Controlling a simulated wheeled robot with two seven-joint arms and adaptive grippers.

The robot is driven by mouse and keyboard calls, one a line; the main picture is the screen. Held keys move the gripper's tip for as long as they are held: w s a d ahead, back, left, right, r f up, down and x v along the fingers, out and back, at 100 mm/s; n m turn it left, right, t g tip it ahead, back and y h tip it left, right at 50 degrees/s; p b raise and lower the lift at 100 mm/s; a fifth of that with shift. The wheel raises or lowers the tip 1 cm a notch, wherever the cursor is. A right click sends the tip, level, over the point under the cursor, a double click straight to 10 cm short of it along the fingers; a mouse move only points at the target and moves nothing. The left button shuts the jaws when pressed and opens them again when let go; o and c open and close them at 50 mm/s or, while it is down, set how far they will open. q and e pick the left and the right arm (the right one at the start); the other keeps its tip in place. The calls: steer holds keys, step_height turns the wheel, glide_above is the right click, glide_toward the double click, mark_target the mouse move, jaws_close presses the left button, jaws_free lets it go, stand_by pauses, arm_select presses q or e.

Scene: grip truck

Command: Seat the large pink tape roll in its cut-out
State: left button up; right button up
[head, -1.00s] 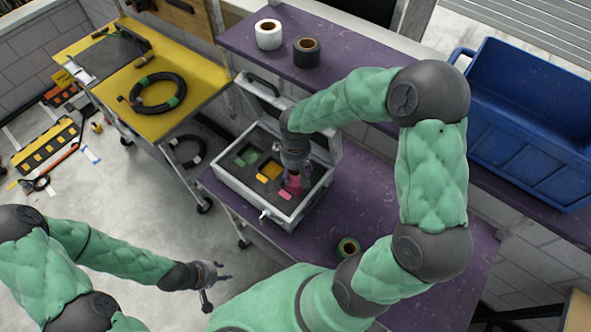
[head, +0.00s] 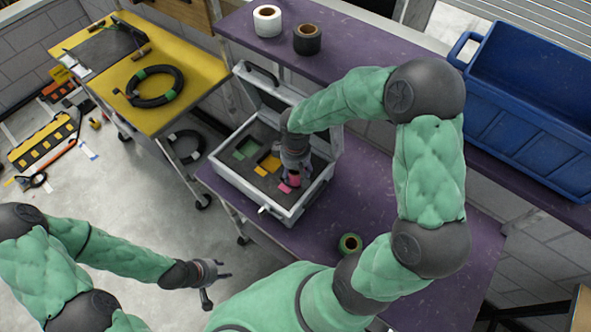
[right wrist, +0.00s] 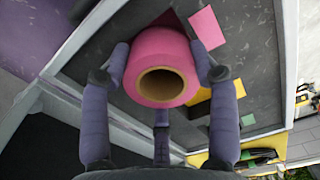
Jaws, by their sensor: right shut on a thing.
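The large pink tape roll (right wrist: 148,52) is between the fingers of my right gripper (right wrist: 160,75), with its brown core facing the wrist camera. In the head view my right gripper (head: 297,176) is inside the open grey case, over the right part of its dark foam (head: 258,178); the pink roll (head: 293,181) shows only partly there. A pink label (head: 284,188) lies beside it, also seen in the right wrist view (right wrist: 206,27). The roll and fingers hide the foam beneath, so I cannot tell how deep the roll sits. My left gripper (head: 225,270) is open and empty, away from the case.
The case (head: 235,192) stands on a purple bench (head: 345,205), its lid open at the back. Green (head: 246,149) and orange (head: 271,162) patches show in the foam. A green-and-black roll (head: 349,244) lies right of the case. A blue bin (head: 525,120) stands at right.

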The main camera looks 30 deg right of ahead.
stand_by(0.3)
steer(key=o, duration=1.3)
steer(key=shift+f, duration=0.1)
step_height(320, 180, up, 12)
steer(key=shift+r, duration=0.1)
